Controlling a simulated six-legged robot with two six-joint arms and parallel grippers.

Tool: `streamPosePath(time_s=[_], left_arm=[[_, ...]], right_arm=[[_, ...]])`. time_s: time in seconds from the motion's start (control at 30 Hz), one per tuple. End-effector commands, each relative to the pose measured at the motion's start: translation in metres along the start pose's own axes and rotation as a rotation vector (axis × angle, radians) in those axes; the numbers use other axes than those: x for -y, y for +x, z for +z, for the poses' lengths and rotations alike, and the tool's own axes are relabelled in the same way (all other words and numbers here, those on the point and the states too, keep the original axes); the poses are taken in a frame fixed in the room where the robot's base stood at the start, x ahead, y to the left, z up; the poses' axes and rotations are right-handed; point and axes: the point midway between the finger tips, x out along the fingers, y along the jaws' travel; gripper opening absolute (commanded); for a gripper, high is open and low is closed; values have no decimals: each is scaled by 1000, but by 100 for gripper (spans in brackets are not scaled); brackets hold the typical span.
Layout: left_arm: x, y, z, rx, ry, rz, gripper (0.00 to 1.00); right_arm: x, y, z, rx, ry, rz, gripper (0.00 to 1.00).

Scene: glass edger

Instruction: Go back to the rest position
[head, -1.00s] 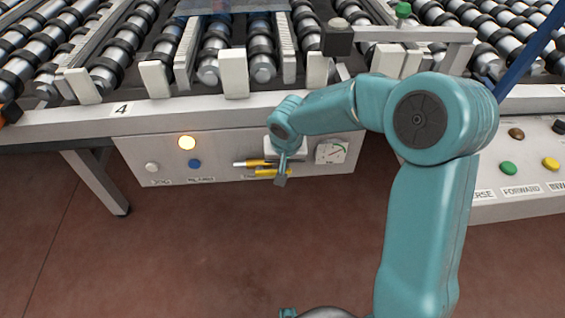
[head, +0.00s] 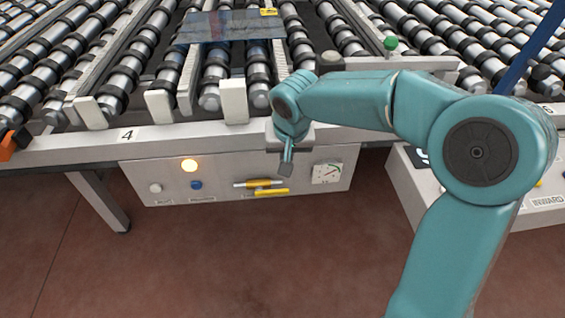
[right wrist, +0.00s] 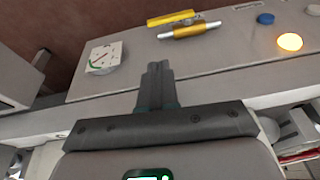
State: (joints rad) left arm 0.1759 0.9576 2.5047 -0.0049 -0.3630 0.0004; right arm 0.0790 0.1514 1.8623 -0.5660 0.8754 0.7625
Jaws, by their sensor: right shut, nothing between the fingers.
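My right arm comes in from the right in the head view, and its gripper (head: 287,163) points down in front of the machine's front rail. In the right wrist view the right gripper (right wrist: 158,68) has its fingers together with nothing between them. It is apart from the yellow handles (head: 270,188) on the control panel, which also show in the right wrist view (right wrist: 188,31). My left gripper is in neither view.
The control panel (head: 225,197) has a lit orange button (head: 189,165), a blue button (head: 196,185), a white button (head: 155,188) and a gauge (head: 326,173). Roller conveyors carry a glass sheet (head: 232,27) behind it. A second panel (head: 548,203) is at right. Brown floor (head: 200,265) in front is clear.

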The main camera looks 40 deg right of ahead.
Motion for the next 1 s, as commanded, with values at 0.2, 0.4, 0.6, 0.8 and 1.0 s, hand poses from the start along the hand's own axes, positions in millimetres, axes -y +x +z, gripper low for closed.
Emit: streamPosePath(time_s=[0.2,0.4,0.6,0.8,1.0], left_arm=[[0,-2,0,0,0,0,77],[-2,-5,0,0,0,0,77],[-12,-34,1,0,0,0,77],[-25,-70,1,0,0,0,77],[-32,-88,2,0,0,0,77]], right_arm=[[-1,-12,0,1,0,0,0],[4,-5,4,18,-20,-11,0],[57,68,72,180,-190,-156,0],[85,134,208,344,-295,-330,0],[68,147,296,387,-328,-348,0]])
